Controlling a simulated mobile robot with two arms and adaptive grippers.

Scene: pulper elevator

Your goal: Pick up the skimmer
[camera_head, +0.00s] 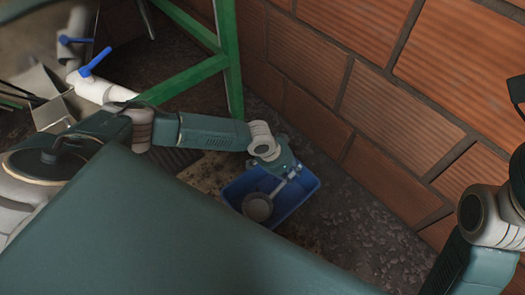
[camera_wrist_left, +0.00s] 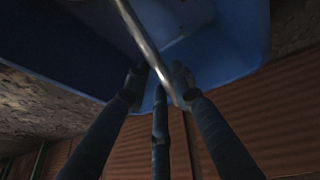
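The skimmer has a round grey bowl (camera_head: 257,207) and a thin pale handle, and it rests in a blue crate (camera_head: 302,192) on the floor by the brick wall. Its handle slants up to the right, toward my left gripper (camera_head: 289,172). In the left wrist view, the metal handle (camera_wrist_left: 143,38) runs between the dark fingers of my left gripper (camera_wrist_left: 160,80). These fingers are spread, with a gap beside the handle; whether any finger touches it is unclear. My right arm is at the right edge, and its gripper is not clearly visible.
A green metal frame (camera_head: 231,60) stands behind my left arm. White pipes with blue valve handles (camera_head: 95,62) are at the upper left. The brick wall (camera_head: 390,110) runs close behind the crate. The dark floor (camera_head: 350,235) right of the crate is clear.

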